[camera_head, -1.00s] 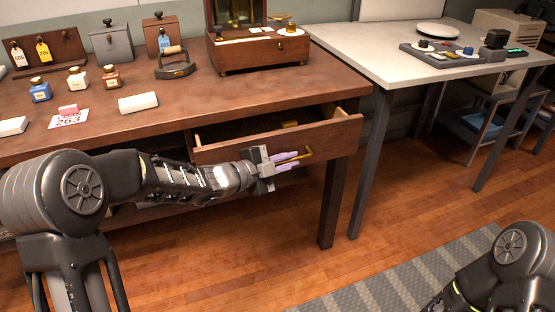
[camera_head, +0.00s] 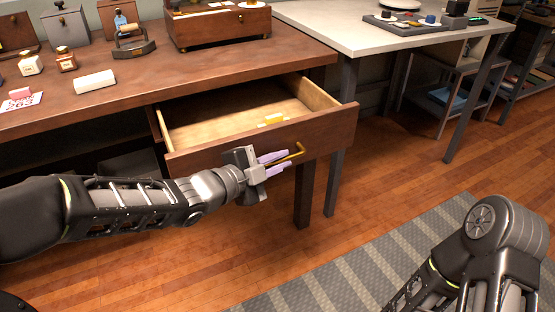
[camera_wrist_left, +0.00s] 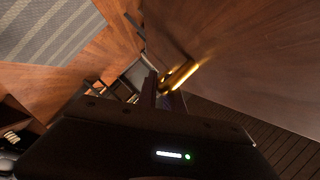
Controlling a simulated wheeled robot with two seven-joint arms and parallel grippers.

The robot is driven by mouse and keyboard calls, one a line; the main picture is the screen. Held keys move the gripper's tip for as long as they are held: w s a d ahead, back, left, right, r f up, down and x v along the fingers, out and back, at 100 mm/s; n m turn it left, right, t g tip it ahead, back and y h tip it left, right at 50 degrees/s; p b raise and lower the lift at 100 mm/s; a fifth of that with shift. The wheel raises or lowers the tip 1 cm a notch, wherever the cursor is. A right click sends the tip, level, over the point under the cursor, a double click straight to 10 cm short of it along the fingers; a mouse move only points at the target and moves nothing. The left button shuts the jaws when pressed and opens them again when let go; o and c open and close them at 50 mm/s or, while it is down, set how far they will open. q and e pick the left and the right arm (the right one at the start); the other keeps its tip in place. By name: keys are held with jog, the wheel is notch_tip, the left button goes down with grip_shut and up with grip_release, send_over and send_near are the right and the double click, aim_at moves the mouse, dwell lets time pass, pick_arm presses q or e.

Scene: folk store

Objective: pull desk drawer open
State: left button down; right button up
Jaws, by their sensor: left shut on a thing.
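The wooden desk drawer (camera_head: 225,152) is pulled well out from the brown desk (camera_head: 170,72). Its pale inside shows, with a small yellow item (camera_head: 272,118) lying in it. A brass handle (camera_head: 297,152) is on the drawer front. My left gripper (camera_head: 280,162) is shut on the handle, its lilac fingertips at the brass bar. In the left wrist view the handle (camera_wrist_left: 182,75) shines at the fingers, close to the drawer front (camera_wrist_left: 240,60). My right arm is at the lower right, and its gripper is not in view.
A white table (camera_head: 330,30) stands to the right, with grey legs. The wooden floor before the drawer is clear, with a grey striped rug (camera_head: 370,265).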

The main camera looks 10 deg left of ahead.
pick_arm(q)
jog(key=c, duration=1.8)
grip_release()
jog(key=shift+o, duration=0.2)
jog(key=shift+a, duration=0.1)
jog(key=p+v, duration=0.2)
jog(key=v, duration=0.5)
jog(key=shift+s+a, duration=0.2)
jog(key=shift+s, duration=0.1)
